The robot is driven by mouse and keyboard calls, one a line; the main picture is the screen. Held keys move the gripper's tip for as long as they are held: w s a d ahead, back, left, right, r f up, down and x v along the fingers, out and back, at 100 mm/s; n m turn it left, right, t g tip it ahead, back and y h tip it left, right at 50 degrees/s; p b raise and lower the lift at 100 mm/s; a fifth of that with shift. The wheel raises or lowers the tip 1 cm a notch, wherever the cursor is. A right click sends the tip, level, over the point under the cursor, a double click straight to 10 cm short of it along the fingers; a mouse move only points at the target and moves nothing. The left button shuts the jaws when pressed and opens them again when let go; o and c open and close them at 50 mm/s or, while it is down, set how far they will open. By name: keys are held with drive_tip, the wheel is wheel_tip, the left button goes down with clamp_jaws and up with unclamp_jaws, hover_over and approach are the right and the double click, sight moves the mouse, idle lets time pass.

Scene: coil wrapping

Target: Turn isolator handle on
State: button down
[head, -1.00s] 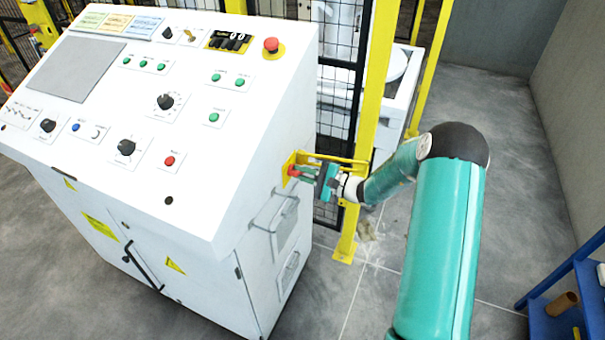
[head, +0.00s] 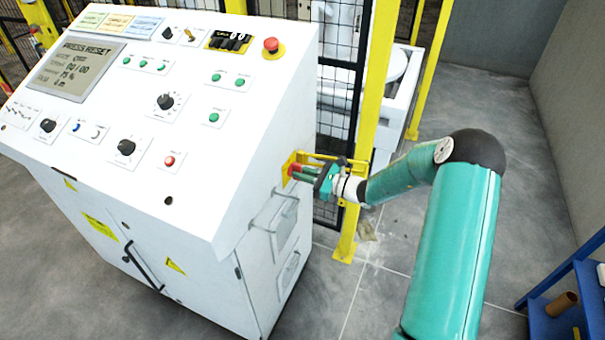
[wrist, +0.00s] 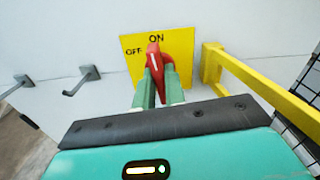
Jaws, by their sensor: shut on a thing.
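The red isolator handle (wrist: 155,58) sits on a yellow plate (wrist: 185,48) marked ON at the top and OFF at the left. The handle points up, close to the ON mark. My gripper (wrist: 155,84) is shut on the handle, with one green finger on each side of it. In the head view, my gripper (head: 300,172) reaches the plate on the right side of the white console (head: 215,190). The console's display (head: 78,68) is lit and reads PRESS RESET.
A yellow guard bar (wrist: 255,80) stands out from the panel just right of the plate. Hooks (wrist: 82,80) stick out on the left. A yellow post (head: 370,120) with black mesh stands behind my wrist. A blue shelf (head: 560,300) is at the lower right.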

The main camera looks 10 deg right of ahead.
drive_tip(key=shift+d+m, duration=0.1)
drive_tip(key=shift+m, duration=0.6)
drive_tip(key=c, duration=1.5)
unclamp_jaws()
drive_tip(key=shift+o, duration=0.2)
drive_tip(key=v, duration=1.3)
drive_tip(key=shift+s+d, duration=0.3)
